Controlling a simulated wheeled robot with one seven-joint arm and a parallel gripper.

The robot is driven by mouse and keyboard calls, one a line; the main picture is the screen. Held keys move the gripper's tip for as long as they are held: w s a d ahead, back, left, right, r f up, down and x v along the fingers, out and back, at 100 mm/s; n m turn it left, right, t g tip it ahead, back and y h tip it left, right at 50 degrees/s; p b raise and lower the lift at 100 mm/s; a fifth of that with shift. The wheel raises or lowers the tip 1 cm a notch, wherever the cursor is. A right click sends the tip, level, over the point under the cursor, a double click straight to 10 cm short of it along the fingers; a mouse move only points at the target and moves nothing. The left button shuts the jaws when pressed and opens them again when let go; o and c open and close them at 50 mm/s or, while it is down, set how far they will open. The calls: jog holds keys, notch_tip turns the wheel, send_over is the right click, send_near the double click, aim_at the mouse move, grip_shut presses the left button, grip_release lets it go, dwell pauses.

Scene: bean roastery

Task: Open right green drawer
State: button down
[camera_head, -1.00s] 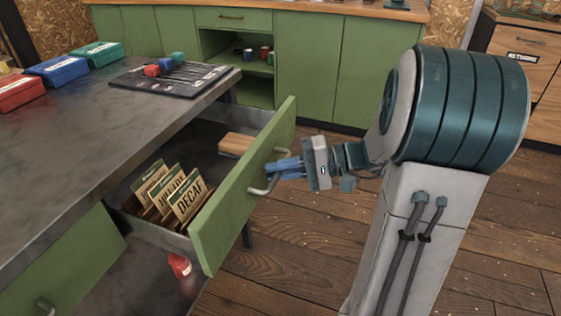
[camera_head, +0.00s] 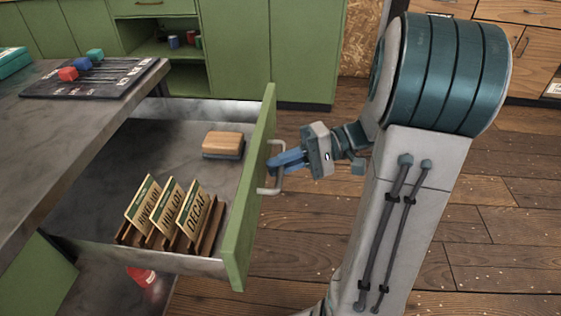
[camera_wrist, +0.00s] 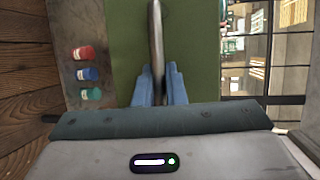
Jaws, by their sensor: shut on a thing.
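The right green drawer (camera_head: 252,190) stands pulled far out from the grey workbench in the head view. Inside it are a rack of cards (camera_head: 165,238), one reading DECAF, and a wood-topped block (camera_head: 223,143). My gripper (camera_head: 283,161) is at the front of the drawer, its blue fingers closed around the metal handle (camera_head: 276,182). In the wrist view my gripper (camera_wrist: 160,90) has the handle bar (camera_wrist: 157,45) between its fingers, against the green drawer front (camera_wrist: 125,40).
A dark board (camera_head: 90,78) with red and blue blocks lies on the workbench top (camera_head: 60,130). Green cabinets (camera_head: 240,50) stand at the back. A red item (camera_head: 142,275) is below the drawer. Wooden floor (camera_head: 480,210) is clear on the right.

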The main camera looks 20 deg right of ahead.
jog(key=c, duration=1.8)
grip_release()
jog(key=d+r+p, duration=0.1)
jog(key=d, duration=0.3)
jog(key=d+p, duration=0.1)
jog(key=d, duration=0.4)
jog(key=d+r+p, duration=0.1)
jog(key=d, duration=0.3)
jog(key=shift+s+d+r, duration=0.25)
jog(key=shift+d+r, duration=0.05)
jog(key=s+a+r+h+p, duration=0.2)
jog(key=a+r+h+p, duration=0.3)
jog(key=r+p, duration=0.2)
jog(key=s+a+r+t+h+p, duration=0.1)
jog(key=s+a+r+h+p, duration=0.2)
jog(key=r+p, duration=0.5)
jog(key=s+a+r+n+t+h+p, duration=0.1)
jog(key=s+a+r+h+p, duration=0.1)
jog(key=a+r+h+p, duration=0.4)
jog(key=shift+s+a+r+h+p, duration=0.2)
jog(key=shift+r+h+p, duration=0.3)
jog(key=shift+p, duration=0.85)
jog(key=shift+s+a+r+h+p, duration=0.15)
jog(key=shift+r+h+p, duration=0.3)
jog(key=shift+p, duration=0.9)
